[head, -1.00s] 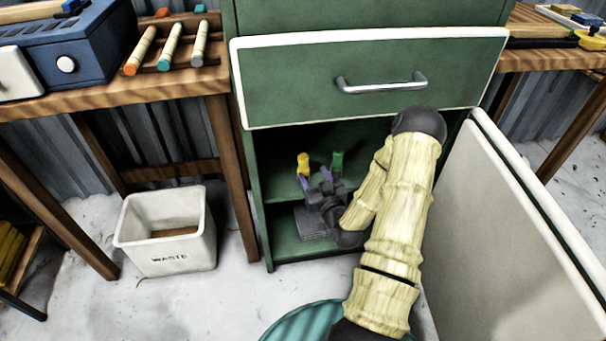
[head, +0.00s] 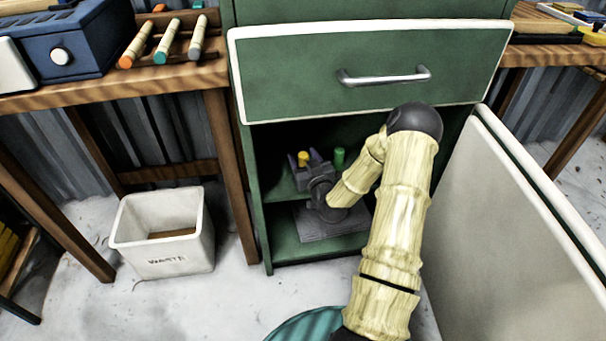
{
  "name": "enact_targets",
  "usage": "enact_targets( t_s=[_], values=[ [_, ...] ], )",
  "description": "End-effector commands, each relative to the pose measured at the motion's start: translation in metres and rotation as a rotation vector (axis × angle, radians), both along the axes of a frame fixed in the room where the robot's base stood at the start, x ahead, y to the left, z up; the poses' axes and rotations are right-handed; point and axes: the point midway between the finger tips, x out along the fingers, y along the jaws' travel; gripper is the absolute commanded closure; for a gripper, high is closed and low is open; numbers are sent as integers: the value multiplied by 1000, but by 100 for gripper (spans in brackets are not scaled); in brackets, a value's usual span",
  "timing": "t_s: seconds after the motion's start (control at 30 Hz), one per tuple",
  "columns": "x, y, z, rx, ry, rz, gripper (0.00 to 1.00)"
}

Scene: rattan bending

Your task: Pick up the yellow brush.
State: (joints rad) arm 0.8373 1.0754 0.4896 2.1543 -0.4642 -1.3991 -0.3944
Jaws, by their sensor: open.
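The yellow brush (head: 303,158) stands on the inner shelf of the open green cabinet; only its yellow upper part shows, and the rest is hidden behind my gripper. The fingers appear to be on either side of the yellow part. I cannot tell whether they touch it.
A green item (head: 339,156) stands close to the right of my gripper. A closed drawer (head: 290,75) is above the opening, and the open cabinet door (head: 520,220) is on the right. A white waste bin (head: 165,258) stands on the floor at left.

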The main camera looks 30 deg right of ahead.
Motion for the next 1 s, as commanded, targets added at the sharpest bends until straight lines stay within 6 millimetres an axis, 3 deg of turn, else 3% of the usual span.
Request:
enact_targets(
  t_s=[0.53, 0.57, 0.8, 1.0],
  values=[
    [3, 0, 1, 0, 0, 0, 46],
    [3, 0, 1, 0, 0, 0, 48],
    [3, 0, 1, 0, 0, 0, 94],
    [3, 0, 1, 0, -1, 0, 94]
  ],
)
